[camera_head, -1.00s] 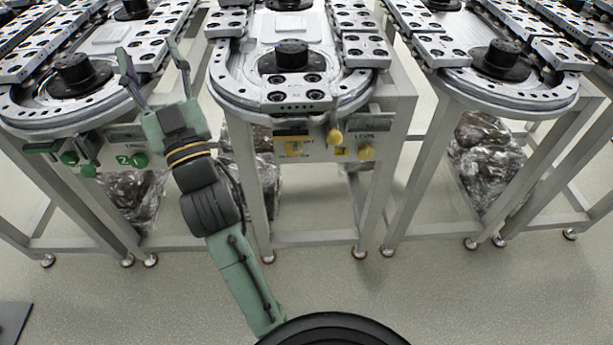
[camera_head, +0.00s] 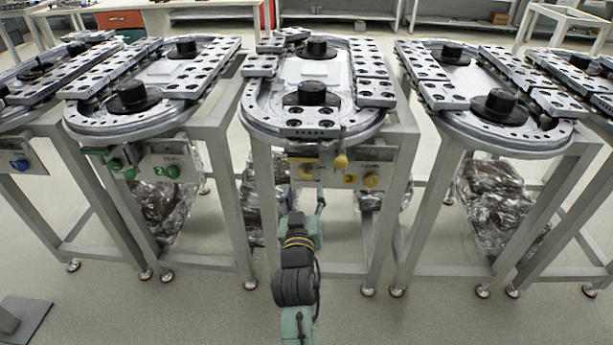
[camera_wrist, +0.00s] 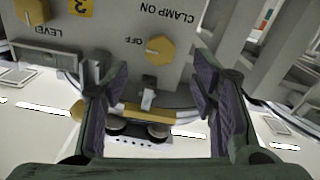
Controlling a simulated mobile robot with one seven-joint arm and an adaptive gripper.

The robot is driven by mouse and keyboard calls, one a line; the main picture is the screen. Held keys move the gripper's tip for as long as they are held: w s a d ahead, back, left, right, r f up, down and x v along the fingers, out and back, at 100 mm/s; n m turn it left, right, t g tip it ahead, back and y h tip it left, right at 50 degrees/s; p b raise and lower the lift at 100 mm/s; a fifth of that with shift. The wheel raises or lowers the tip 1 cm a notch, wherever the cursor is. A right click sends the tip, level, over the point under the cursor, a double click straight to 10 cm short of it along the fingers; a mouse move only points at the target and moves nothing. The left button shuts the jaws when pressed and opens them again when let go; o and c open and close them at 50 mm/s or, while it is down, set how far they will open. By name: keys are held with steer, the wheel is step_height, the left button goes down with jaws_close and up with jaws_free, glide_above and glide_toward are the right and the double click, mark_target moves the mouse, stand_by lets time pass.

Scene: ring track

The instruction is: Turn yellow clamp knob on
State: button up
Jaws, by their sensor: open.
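The yellow clamp knob (camera_head: 306,172) is at the left of the grey front panel of the middle station. In the wrist view, the yellow clamp knob (camera_wrist: 160,50) sits beside upside-down "CLAMP ON" and "OFF" lettering. I cannot tell its setting. My gripper (camera_head: 307,203) is in front of and below the panel. In the wrist view, my gripper (camera_wrist: 160,105) has its two fingers spread wide with nothing between them touching. The knob appears beyond the fingertips, between their lines, apart from both.
The yellow level knob (camera_head: 371,180) and the number 3 label (camera_head: 350,178) are on the same panel. A yellow ball handle (camera_head: 341,161) and a yellow bar (camera_wrist: 145,113) stand out near the knob. Table legs flank the panel; floor in front is clear.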

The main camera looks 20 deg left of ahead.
mark_target(306, 175)
steer(key=p+x, duration=0.1)
steer(key=x, duration=0.6)
steer(key=shift+p, duration=0.3)
steer(key=shift+c, duration=0.3)
steer(key=c, duration=1.1)
